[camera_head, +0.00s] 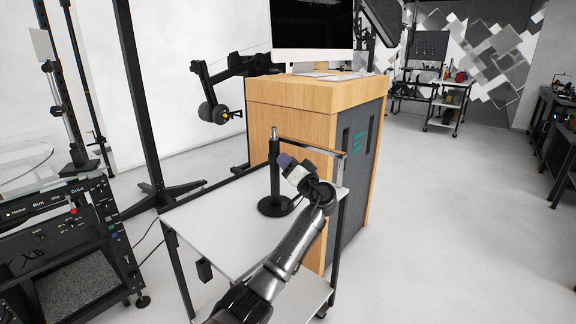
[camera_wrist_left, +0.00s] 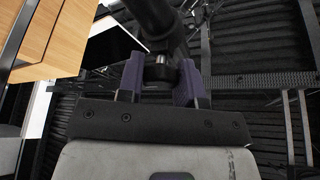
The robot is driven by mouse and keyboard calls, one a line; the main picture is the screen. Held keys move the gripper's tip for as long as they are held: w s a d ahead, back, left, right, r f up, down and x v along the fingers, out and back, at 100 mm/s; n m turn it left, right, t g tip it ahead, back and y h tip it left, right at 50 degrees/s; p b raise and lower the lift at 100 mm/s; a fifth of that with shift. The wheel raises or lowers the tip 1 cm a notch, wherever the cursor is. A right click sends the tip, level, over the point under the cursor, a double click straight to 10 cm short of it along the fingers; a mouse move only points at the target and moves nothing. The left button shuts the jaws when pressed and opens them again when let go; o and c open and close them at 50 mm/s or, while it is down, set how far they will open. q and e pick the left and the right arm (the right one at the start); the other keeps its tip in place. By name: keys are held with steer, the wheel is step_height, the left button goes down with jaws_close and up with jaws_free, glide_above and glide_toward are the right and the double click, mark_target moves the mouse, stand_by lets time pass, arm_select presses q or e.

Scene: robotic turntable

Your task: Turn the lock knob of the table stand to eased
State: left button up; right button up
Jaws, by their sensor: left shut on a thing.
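The table stand (camera_head: 275,185) is a black upright post on a round black base, standing on the white table. Its bright metal tip points up. My left gripper (camera_head: 284,160), with purple fingers, is at the upper part of the post, reaching in from the right. In the left wrist view, the two purple fingers of my left gripper (camera_wrist_left: 160,78) are on either side of the lock knob (camera_wrist_left: 159,72), a small dark round part beside the black post (camera_wrist_left: 158,22). The gripper is shut on the knob. The knob's setting cannot be read. My right gripper is not in view.
The white table (camera_head: 225,228) is mostly bare around the stand. A wooden-topped cabinet (camera_head: 300,95) with a monitor (camera_head: 312,22) stands close behind and to the right. A control console (camera_head: 65,235) is at the left. Open floor lies to the right.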

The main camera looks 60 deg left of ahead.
arm_select(q)
steer(key=o, duration=0.9)
steer(key=shift+d, duration=0.1)
steer(key=p+v, duration=0.4)
steer(key=v, duration=0.9)
steer(key=shift+d+f, duration=0.1)
steer(key=shift+d, duration=0.25)
